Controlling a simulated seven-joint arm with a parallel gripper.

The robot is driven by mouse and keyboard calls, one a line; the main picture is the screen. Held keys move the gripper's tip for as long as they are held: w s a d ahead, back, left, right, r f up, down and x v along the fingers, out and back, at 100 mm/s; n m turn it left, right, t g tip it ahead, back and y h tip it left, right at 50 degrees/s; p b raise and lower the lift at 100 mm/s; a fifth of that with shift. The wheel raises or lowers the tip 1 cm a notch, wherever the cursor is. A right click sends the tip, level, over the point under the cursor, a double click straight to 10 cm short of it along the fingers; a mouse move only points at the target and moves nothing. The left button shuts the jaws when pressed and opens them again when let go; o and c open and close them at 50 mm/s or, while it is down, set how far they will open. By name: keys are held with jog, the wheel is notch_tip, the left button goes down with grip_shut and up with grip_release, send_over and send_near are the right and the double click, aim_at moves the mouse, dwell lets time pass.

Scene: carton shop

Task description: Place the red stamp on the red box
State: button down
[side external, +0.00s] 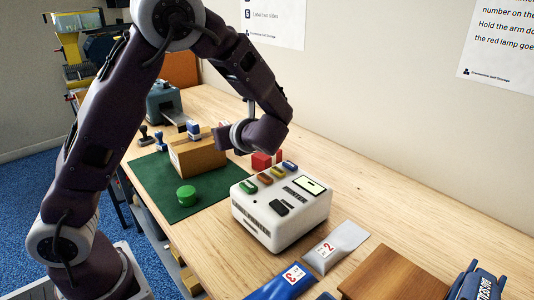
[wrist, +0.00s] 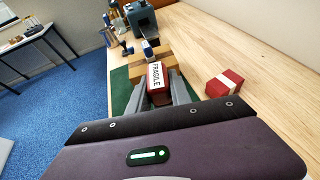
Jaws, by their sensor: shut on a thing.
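My gripper (wrist: 160,88) is shut on the red stamp (wrist: 159,98), which has a white FRAGILE label and red edges. In the side external view my gripper (side external: 222,138) is beside the cardboard carton, pointing left; the held stamp is hard to make out there. The red box (side external: 261,161) lies on the table behind the white machine. In the wrist view the red box (wrist: 224,84), with a pale band, is to the right of my fingers and apart from them.
A cardboard carton (side external: 197,157) stands on the green mat (side external: 150,172) with a blue stamp (side external: 193,128) on it. A white machine (side external: 280,214) with coloured buttons stands in front. Bare table lies right of the red box.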

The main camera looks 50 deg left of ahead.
aim_at(267, 159)
jog(key=w+a+r+m+t+h, duration=0.1)
jog(key=w+a+m+t+h, duration=0.2)
jog(key=w, duration=0.7)
jog(key=w+a+m+t+h, duration=0.1)
jog(key=w+a+m+t, duration=0.3)
jog(key=w, duration=0.6)
jog(key=shift+n, duration=0.3)
jog(key=f, duration=1.4)
jog(key=shift+s+a+f, duration=0.1)
jog(key=shift+s+a, duration=0.1)
jog(key=shift+a, duration=0.1)
jog(key=shift+f, duration=0.1)
jog(key=c, duration=1.2)
grip_release()
jog(key=shift+o, duration=0.2)
